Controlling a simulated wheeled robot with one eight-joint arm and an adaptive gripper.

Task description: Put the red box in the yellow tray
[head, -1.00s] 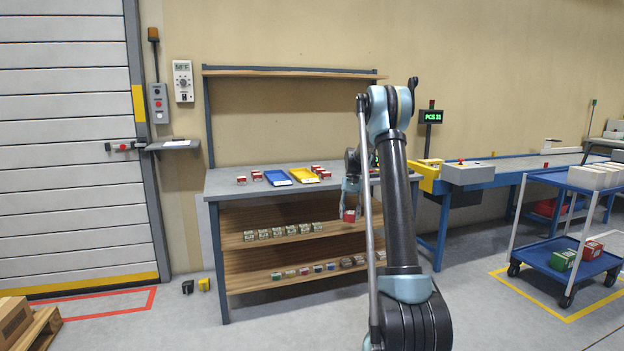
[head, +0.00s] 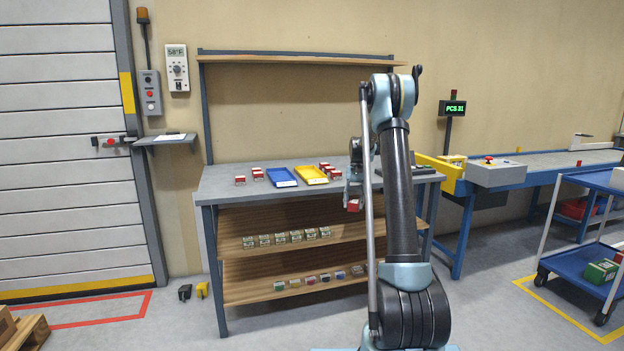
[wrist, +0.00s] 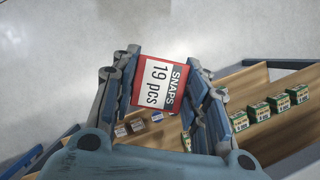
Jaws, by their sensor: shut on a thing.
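A red box (wrist: 165,82) with a white label reading "SNAPS 19 pcs" is between the fingers of my gripper (wrist: 164,92) in the wrist view. In the head view my gripper (head: 354,197) is shut on the red box (head: 354,205), in front of the bench and below its top, partly hidden by my arm. The yellow tray (head: 311,175) lies on the bench top, up and to the left of my gripper. It looks empty.
A blue tray (head: 281,177) lies left of the yellow one. Other red boxes (head: 240,180) stand on the bench top (head: 217,187) around the trays. Lower shelves (head: 240,263) hold rows of small boxes. A conveyor (head: 530,169) and a blue cart (head: 580,265) stand to the right.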

